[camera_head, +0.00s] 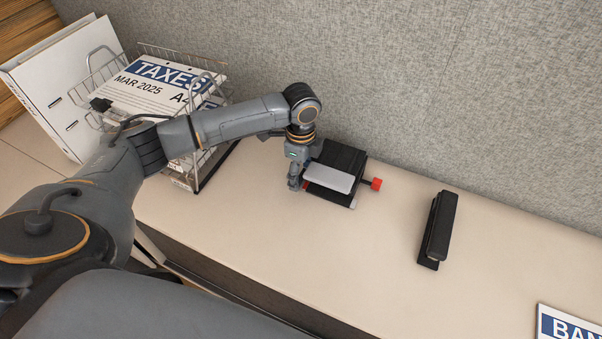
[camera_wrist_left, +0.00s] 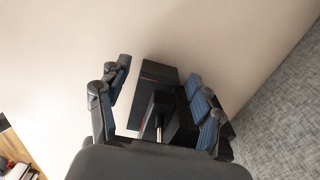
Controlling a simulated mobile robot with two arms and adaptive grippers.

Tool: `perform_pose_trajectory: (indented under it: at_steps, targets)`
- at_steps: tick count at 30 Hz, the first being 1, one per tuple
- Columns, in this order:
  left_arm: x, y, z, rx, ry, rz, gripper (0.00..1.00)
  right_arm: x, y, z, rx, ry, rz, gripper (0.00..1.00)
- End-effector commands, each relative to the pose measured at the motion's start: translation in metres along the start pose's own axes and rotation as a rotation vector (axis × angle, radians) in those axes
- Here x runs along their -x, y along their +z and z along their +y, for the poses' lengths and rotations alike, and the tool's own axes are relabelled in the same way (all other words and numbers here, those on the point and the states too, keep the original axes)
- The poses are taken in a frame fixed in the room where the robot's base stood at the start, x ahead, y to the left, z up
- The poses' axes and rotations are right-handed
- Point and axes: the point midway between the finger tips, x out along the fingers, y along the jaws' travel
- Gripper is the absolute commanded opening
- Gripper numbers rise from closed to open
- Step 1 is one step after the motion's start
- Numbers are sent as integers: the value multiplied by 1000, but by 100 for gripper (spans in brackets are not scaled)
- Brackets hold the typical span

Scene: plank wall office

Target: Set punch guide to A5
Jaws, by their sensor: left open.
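The hole punch (camera_head: 342,160) is black with a pale grey lever plate and stands on the desk near the grey partition. A red knob (camera_head: 376,184) sticks out at its right side. My left gripper (camera_head: 296,176) is at the punch's left side, low over the desk. In the left wrist view the open fingers (camera_wrist_left: 158,82) stand apart on either side of a dark part of the punch (camera_wrist_left: 153,76) and a short metal rod (camera_wrist_left: 159,130). I cannot tell whether they touch it. The guide's size marks cannot be read. My right gripper is not in view.
A wire tray (camera_head: 100,62) with a "TAXES MAR 2025" sheet (camera_head: 150,85) and a white binder (camera_head: 50,100) stand at the left. A black stapler (camera_head: 438,230) lies to the right. A printed sheet (camera_head: 570,328) is at the lower right. The desk (camera_head: 300,255) in front is clear.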

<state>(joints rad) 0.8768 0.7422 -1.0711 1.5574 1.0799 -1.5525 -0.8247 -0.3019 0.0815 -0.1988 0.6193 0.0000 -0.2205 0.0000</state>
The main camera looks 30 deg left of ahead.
Motion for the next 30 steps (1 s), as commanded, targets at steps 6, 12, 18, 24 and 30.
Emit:
perform_pose_trajectory:
  at_steps: [6,12,18,24,30]
  targets:
    - [-10,0,0,0,0,-1,66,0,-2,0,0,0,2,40]
    - [-10,0,0,0,0,-1,66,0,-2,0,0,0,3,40]
    - [-10,0,0,0,0,-1,27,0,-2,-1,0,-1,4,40]
    - [-10,0,0,0,1,-1,0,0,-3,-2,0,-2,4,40]
    - [-6,10,0,4,2,-1,0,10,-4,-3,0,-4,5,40]
